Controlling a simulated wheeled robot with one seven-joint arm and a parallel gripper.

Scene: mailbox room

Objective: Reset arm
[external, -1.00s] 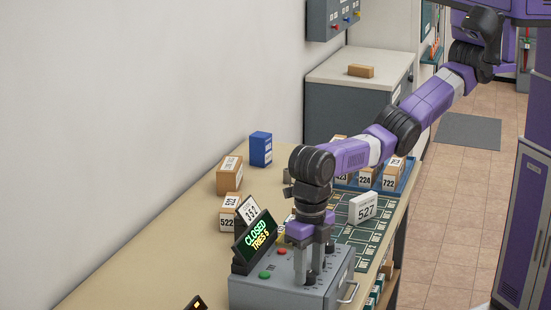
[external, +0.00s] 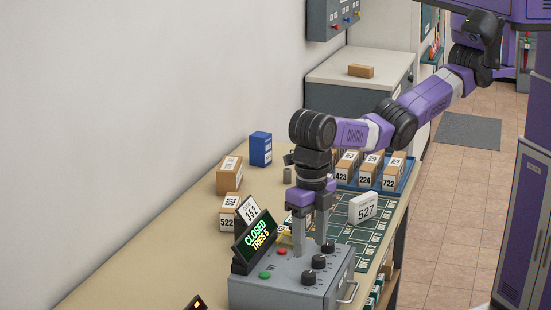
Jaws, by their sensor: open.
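My gripper (external: 311,238) is open and empty, pointing down above the far side of the grey control box (external: 262,292). Its two fingers are apart. The box carries black knobs (external: 312,277), a red button (external: 282,252) and a green button (external: 264,275). The lit display (external: 257,237) on the box reads "CLOSED TRIES 5". A card (external: 247,210) reading 352 stands above the display. My arm reaches in from the upper right. Whether the fingertips touch anything is hard to tell, as one finger overlaps the far knob in the picture.
A white block marked 527 (external: 363,208) stands on the green grid mat (external: 373,240). A blue tray (external: 407,179) holds several numbered boxes. Cardboard boxes (external: 229,174) and a blue box (external: 261,149) stand along the left. A grey cabinet (external: 330,100) is behind the table.

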